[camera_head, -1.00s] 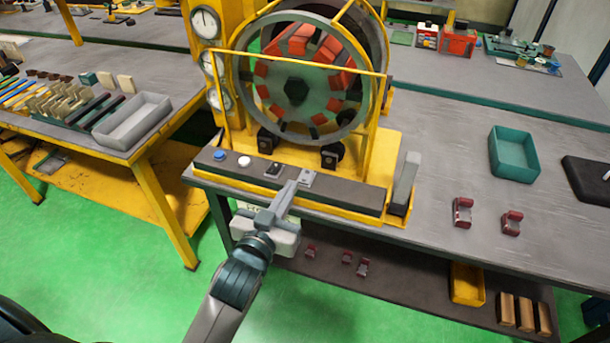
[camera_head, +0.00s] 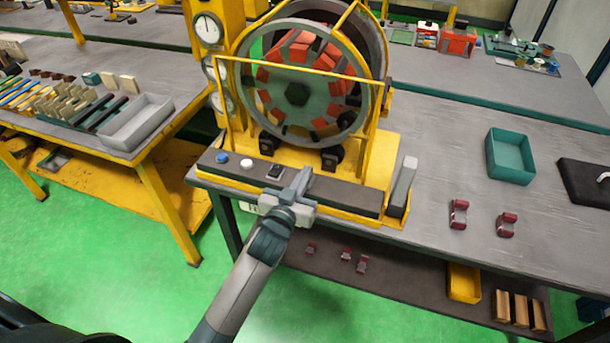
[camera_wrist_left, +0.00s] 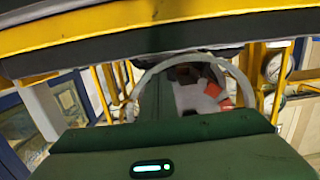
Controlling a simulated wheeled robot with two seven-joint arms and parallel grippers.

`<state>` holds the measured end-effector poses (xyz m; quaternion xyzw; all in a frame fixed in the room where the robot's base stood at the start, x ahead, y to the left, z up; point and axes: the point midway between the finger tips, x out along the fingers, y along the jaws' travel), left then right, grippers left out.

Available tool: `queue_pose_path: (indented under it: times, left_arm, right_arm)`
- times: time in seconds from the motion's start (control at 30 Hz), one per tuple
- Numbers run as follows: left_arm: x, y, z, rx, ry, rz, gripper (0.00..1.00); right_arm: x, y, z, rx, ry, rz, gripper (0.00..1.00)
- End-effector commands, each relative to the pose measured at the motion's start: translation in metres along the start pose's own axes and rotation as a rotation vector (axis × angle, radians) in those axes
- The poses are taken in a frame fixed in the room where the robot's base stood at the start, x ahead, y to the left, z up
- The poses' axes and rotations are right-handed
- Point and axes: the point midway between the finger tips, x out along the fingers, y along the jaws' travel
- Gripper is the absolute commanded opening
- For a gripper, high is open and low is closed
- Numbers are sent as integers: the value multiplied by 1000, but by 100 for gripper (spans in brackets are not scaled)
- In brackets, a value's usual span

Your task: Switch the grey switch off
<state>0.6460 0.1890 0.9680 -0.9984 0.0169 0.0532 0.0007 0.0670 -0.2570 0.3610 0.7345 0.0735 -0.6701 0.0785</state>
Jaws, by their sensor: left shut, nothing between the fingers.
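The dark control panel (camera_head: 345,196) runs along the front of the yellow winding machine. On it sit a blue button (camera_head: 222,158), a white button (camera_head: 246,163) and a black switch (camera_head: 275,171) on a plate. The grey switch is hidden behind my left gripper (camera_head: 302,175). That gripper is shut and empty, with its fingertips over the panel just right of the black switch; I cannot tell whether they touch. In the left wrist view, the dark green gripper body fills the bottom and the fingertips cannot be made out. My right gripper is not in view.
The stator ring (camera_head: 300,88) stands behind the panel, inside a yellow frame. A green tray (camera_head: 511,156) and red clamp-like parts (camera_head: 458,214) lie on the table to the right.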

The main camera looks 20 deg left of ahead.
Motion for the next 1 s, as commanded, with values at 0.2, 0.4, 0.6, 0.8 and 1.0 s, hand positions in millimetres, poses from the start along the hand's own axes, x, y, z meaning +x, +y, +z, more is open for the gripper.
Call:
queue_pose_path:
  times: [0.2,0.4,0.6,0.8,1.0]
  left_arm:
    - [2,0,12,1,0,0,0]
    - [3,0,14,0,0,0,0]
    - [3,0,15,-1,0,0,0]
    - [7,0,18,-1,1,1,0]
    - [7,0,17,0,1,1,0]
  right_arm:
    - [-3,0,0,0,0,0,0]
    - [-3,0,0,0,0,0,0]
    - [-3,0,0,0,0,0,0]
    - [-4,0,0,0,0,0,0]
    - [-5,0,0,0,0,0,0]
